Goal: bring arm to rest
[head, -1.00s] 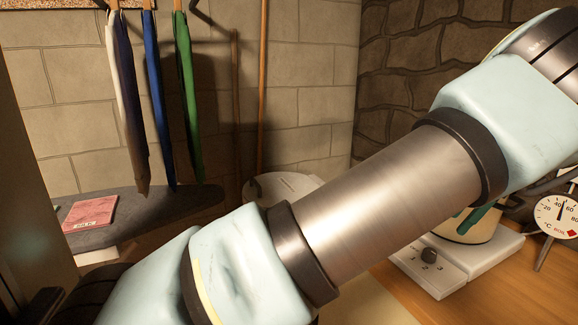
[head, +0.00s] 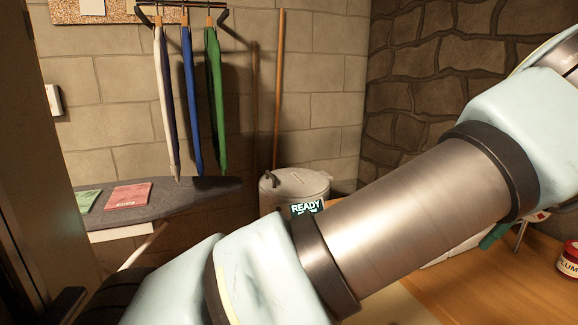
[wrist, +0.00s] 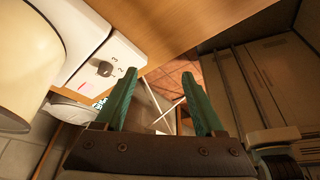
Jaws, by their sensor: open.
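My gripper (wrist: 158,74) is open in the wrist view, its two green fingers spread wide with nothing between them. Floor tiles and thin white legs show beyond the gap. In the head view my arm crosses from the lower middle to the upper right, and only a bit of a green finger (head: 494,236) shows below it. The gripper is beside the wooden worktop (wrist: 190,30) and the white appliance (wrist: 122,52) with its dark knob. My arm hides most of that appliance in the head view.
A white lidded bin (head: 312,185) stands by the wall, with a READY display (head: 306,208) before it. An ironing board (head: 172,200) bears red and green packets. Cloths (head: 214,95) hang above. A red tin (head: 569,259) stands on the worktop at right. A cream pot (wrist: 28,65) stands close left.

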